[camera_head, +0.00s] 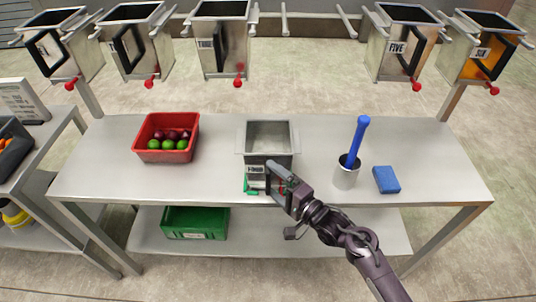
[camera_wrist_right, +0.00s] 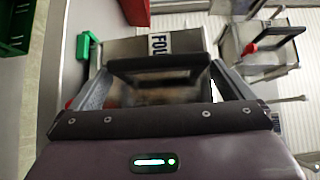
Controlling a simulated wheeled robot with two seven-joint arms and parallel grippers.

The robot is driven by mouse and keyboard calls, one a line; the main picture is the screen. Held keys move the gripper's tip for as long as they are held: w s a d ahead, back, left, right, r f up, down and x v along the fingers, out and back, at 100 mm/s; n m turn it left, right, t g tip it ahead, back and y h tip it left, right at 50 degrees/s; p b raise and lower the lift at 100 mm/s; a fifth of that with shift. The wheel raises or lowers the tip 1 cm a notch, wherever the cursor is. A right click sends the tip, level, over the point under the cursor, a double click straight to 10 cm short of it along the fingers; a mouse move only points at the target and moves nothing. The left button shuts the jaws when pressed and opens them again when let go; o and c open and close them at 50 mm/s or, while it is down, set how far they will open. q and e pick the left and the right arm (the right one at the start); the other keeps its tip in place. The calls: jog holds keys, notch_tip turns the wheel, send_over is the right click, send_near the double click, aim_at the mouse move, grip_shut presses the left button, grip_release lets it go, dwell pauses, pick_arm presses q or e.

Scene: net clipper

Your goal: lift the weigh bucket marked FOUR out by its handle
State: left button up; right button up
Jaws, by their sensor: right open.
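The steel weigh bucket marked FOUR (camera_head: 268,132) stands upright on the table, open at the top. Its label is partly covered in the right wrist view, where the bucket's front (camera_wrist_right: 190,40) fills the space ahead. Its black handle (camera_wrist_right: 155,64) shows there between the fingers of my right gripper (camera_wrist_right: 160,90). That gripper is open, one finger to each side of the handle, with no visible grip on it. In the head view my right gripper (camera_head: 270,178) is at the bucket's front and hides most of the handle. My left gripper is not in view.
A red crate of fruit (camera_head: 165,153) stands left of the bucket. A steel cup (camera_head: 345,178) with a blue-handled tool (camera_head: 358,140) and a blue block (camera_head: 386,180) are to the right. Several buckets hang above, with bare pegs (camera_head: 284,20) between them. A green crate (camera_head: 195,223) is below.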

jog(key=shift+x, duration=1.15)
jog(key=c, duration=0.9)
jog(key=shift+w+r, duration=0.1)
jog(key=shift+c, duration=0.9)
